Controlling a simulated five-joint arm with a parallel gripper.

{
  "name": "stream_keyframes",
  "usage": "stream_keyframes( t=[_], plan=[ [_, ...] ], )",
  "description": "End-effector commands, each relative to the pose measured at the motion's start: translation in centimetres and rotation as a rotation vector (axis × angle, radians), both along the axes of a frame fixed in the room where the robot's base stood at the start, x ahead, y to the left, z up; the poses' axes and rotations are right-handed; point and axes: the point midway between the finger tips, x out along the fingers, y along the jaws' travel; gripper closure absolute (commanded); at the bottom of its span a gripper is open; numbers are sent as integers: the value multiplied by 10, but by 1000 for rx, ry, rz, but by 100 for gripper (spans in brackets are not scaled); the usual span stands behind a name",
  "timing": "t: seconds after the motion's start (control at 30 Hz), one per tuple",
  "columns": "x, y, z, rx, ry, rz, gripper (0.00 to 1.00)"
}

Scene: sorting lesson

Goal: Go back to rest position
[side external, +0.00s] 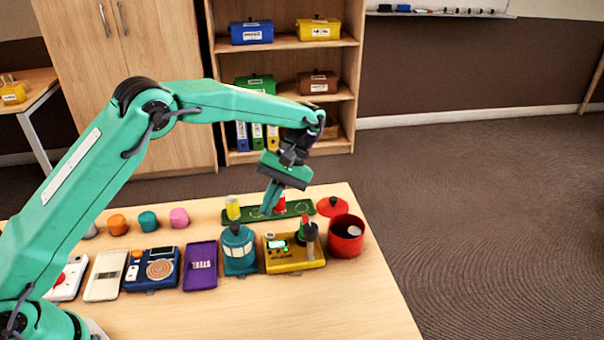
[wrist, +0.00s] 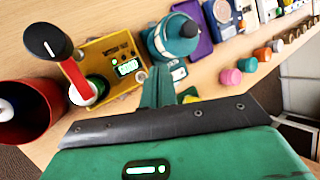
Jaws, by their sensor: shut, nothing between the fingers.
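My gripper (side external: 268,196) is shut with nothing between its fingers. In the side view it hangs from my raised green arm, pointing down above the back of the table, over the green tray (side external: 232,216). In the wrist view my shut gripper (wrist: 157,85) points toward the table, with the teal lidded container (wrist: 175,40) just beyond its fingertips. That container also shows in the side view (side external: 239,250). A yellow device (side external: 292,266) with a small screen stands to its right, and also shows in the wrist view (wrist: 103,47).
A red pot (side external: 346,240) stands at the table's right end, its red lid (side external: 332,206) behind it. A purple tray (side external: 201,266), a blue device (side external: 152,270) and several coloured pieces lie left. The wooden table's front (side external: 270,310) is clear. A shelf (side external: 285,45) stands behind.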

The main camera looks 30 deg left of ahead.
Motion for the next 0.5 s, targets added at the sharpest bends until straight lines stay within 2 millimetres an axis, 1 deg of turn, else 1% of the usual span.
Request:
stream_keyframes(
  t=[0.27, 0.5],
  plan=[
    [-9, 11, 36, -60, -88, -42, 100],
    [-27, 26, 74, -127, -199, -105, 100]
  ],
)
